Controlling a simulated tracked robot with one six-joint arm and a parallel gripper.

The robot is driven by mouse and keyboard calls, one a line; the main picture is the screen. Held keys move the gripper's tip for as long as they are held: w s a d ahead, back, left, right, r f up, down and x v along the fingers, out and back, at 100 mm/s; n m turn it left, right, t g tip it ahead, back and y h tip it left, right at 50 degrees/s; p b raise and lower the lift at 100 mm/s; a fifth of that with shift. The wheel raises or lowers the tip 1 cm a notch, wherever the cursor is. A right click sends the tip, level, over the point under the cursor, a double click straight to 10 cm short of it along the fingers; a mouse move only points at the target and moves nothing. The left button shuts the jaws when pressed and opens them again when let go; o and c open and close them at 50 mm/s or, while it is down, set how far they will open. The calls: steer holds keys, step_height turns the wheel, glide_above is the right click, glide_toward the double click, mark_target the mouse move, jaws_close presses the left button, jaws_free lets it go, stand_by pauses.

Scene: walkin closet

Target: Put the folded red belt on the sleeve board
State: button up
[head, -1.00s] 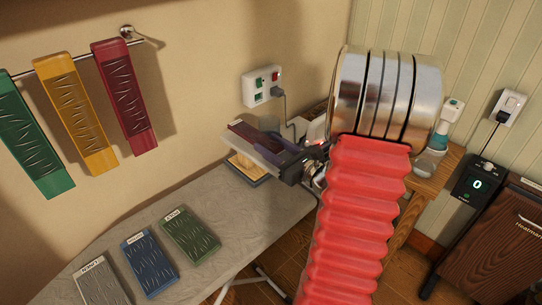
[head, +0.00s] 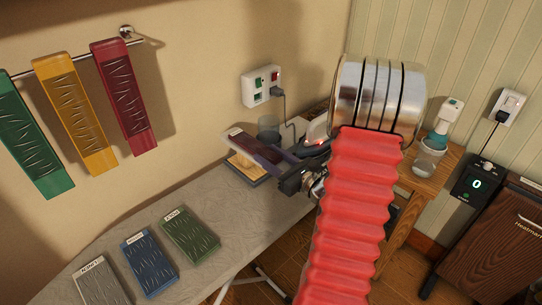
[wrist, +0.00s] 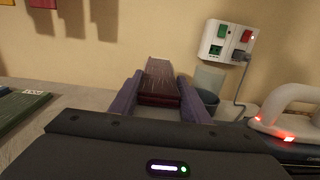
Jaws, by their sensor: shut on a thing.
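The folded red belt (head: 258,147) is a dark red, ridged slab with a pale label at its far end. My gripper (head: 291,160) is shut on it, with a purple finger along each side. In the wrist view, the belt (wrist: 161,82) lies between the two fingers (wrist: 160,98) and points away towards the wall. The sleeve board (head: 246,170) appears as a small pale wooden piece on a dark base, directly under the belt at the ironing board's far end. Most of it is hidden by the belt and gripper. I cannot tell whether the belt touches it.
Grey (head: 101,283), blue (head: 149,264) and green (head: 190,235) folded pieces lie on the ironing board (head: 95,232). A dark cup (wrist: 207,103) and an iron (wrist: 290,112) stand right of the belt. A wall socket (head: 262,85) is above. Green, yellow and dark red pieces hang at left.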

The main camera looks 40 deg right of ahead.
steer(key=shift+f, duration=0.1)
steer(key=o, duration=1)
steer(key=shift+s+d, duration=0.15)
steer(key=shift+s, duration=5.85)
